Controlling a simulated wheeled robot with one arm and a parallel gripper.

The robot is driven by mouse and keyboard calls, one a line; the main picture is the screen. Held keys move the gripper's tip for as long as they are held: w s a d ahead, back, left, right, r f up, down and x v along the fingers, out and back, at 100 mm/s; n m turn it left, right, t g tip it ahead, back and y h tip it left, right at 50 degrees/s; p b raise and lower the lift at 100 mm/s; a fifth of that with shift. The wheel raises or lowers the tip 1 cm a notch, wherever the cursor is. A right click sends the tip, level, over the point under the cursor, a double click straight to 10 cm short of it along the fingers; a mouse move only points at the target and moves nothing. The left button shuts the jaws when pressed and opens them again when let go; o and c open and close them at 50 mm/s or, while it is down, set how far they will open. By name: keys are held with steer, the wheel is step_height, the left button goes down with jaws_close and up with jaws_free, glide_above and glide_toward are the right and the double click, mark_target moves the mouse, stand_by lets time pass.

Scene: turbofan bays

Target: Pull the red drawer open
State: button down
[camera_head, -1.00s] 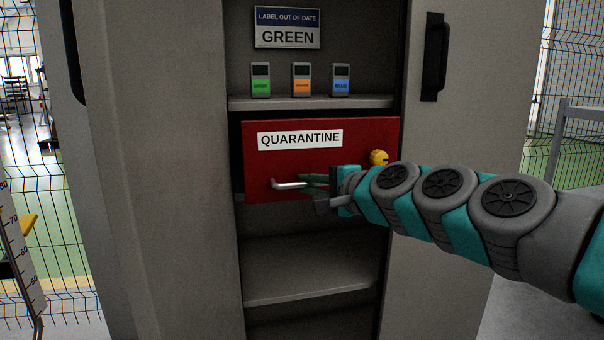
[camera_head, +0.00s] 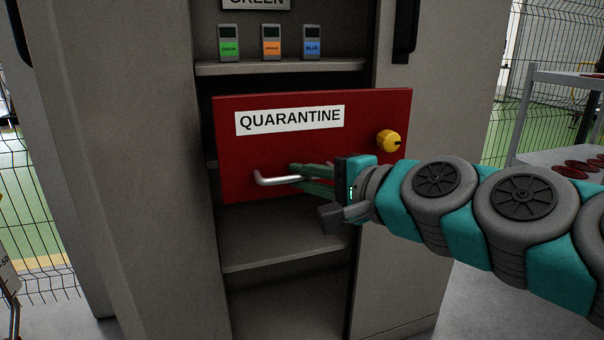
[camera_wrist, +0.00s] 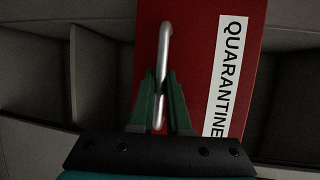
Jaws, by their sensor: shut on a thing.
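The red drawer (camera_head: 313,152) bears a white QUARANTINE label and a yellow knob (camera_head: 388,141) at its right. Its front stands forward of the cabinet's shelves. The silver bar handle (camera_head: 277,180) is on the lower part of the front. My gripper (camera_head: 305,180) reaches in from the right and is shut on the handle. In the wrist view the green fingers (camera_wrist: 161,98) lie on both sides of the handle (camera_wrist: 164,50), with one end of the bar showing beyond the tips. The other end of the handle is hidden by my gripper in the head view.
The grey cabinet (camera_head: 280,241) has open doors on both sides. Green, orange and blue labelled devices (camera_head: 271,42) stand on the shelf above the drawer. The shelf below is empty. A grey cart (camera_head: 570,160) with dark red discs stands at the right.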

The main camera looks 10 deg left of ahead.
steer(key=c, duration=1.2)
jaws_free()
steer(key=shift+o, duration=0.2)
steer(key=v, duration=0.7)
steer(key=shift+s+d+b, duration=0.25)
steer(key=shift+b, duration=0.05)
